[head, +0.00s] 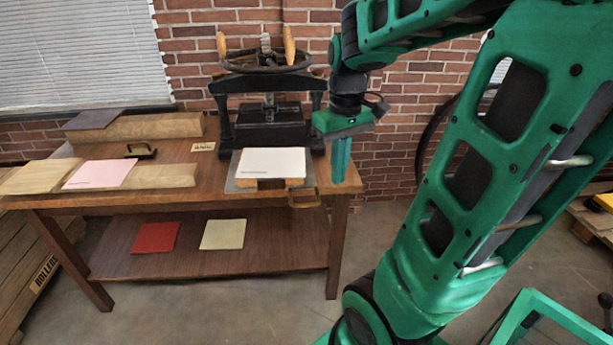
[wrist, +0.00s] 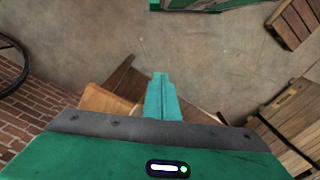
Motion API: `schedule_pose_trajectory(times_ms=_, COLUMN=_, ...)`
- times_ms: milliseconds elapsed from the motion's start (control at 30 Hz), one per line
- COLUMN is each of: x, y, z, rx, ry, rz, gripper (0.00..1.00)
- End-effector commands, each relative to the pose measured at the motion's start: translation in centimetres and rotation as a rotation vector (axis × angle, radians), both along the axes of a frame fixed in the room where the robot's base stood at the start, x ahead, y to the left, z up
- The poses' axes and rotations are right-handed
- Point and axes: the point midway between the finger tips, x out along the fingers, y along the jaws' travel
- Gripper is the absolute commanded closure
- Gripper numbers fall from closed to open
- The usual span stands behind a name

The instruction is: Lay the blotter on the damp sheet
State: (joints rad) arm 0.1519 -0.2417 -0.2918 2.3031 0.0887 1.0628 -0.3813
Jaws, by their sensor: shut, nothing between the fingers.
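A pink sheet (head: 101,174), perhaps the blotter, lies flat on a pale wooden board (head: 165,176) at the table's left. A white sheet (head: 272,162) with faint print at its lower left corner, perhaps the damp sheet, lies on the press's pulled-out grey bed (head: 240,186). The pictures do not show which sheet is damp. My gripper (head: 339,181) points down at the table's right end, to the right of the white sheet and apart from it. Its teal fingers are shut and empty; they also show in the wrist view (wrist: 161,76).
The black hand press (head: 268,112) stands behind the bed, its wheel on top. A dark sheet (head: 91,120) lies on a wooden block at the back left. The lower shelf holds a red sheet (head: 156,238) and a cream sheet (head: 223,234).

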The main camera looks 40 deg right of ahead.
Motion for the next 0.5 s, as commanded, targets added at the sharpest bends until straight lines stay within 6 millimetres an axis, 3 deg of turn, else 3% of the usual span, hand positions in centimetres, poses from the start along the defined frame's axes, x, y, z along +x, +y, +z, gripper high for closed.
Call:
schedule_pose_trajectory(times_ms=100, x=4.1, y=-1.3, z=0.3, rx=-0.007, ry=0.002, rz=0.141, gripper=1.00)
schedule_pose_trajectory(times_ms=200, x=6.5, y=-2.1, z=0.5, rx=-0.013, ry=0.001, rz=0.235, gripper=1.00)
schedule_pose_trajectory(times_ms=333, x=8.3, y=-2.7, z=0.5, rx=-0.019, ry=0.001, rz=0.307, gripper=1.00)
schedule_pose_trajectory(times_ms=500, x=8.9, y=-2.9, z=-0.3, rx=-0.020, ry=0.003, rz=0.331, gripper=1.00)
